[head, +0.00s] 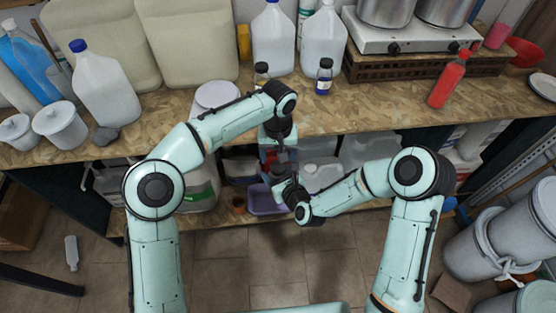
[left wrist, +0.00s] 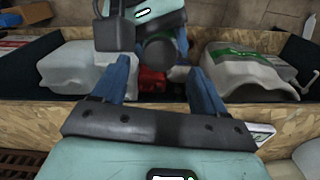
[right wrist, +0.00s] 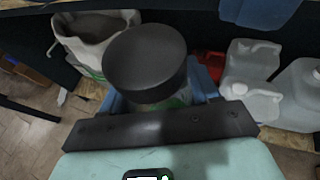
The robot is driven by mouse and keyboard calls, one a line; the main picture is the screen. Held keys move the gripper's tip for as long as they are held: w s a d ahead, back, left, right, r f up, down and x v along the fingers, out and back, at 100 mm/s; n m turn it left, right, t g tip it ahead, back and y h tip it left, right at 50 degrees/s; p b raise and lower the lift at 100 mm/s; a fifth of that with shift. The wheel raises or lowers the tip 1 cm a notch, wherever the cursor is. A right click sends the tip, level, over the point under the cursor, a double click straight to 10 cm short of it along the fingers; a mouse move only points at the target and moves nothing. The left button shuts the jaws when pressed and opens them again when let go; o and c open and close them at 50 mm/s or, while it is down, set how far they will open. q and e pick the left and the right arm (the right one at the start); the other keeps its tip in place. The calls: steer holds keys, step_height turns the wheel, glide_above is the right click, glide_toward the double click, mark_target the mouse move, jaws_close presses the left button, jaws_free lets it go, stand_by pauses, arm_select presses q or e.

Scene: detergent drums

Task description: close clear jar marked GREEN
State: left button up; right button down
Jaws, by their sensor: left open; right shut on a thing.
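My right gripper (right wrist: 158,98) is shut on a clear jar (right wrist: 168,103), with a little green showing through its wall. A broad dark grey lid (right wrist: 145,62) is over the jar's mouth and hides most of it. I cannot tell whether the lid is seated. In the left wrist view, the dark round lid (left wrist: 160,52) shows between the blue fingers of my left gripper (left wrist: 160,82), which is open. In the head view, my left gripper (head: 279,157) points down just above my right gripper (head: 284,182), in front of the worktable edge. The jar is largely hidden there.
The worktable (head: 150,150) holds white jugs, small dark-capped bottles (head: 324,77) and a red bottle (head: 449,80). On the shelf below are a purple tub (head: 265,203), a white drum with green (head: 203,185) and clear jugs (head: 318,175). Grey drums stand at right.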

mark_target(278, 166)
arm_select(q)
steer(key=shift+r, duration=0.2)
steer(key=shift+c, duration=0.3)
steer(key=shift+r+n, duration=0.55)
steer(key=shift+n, duration=0.55)
step_height(278, 166, up, 2)
steer(key=n, duration=0.4)
steer(key=shift+r, duration=0.15)
steer(key=shift+f, duration=4.05)
steer(key=c, duration=1.1)
steer(key=m, duration=0.6)
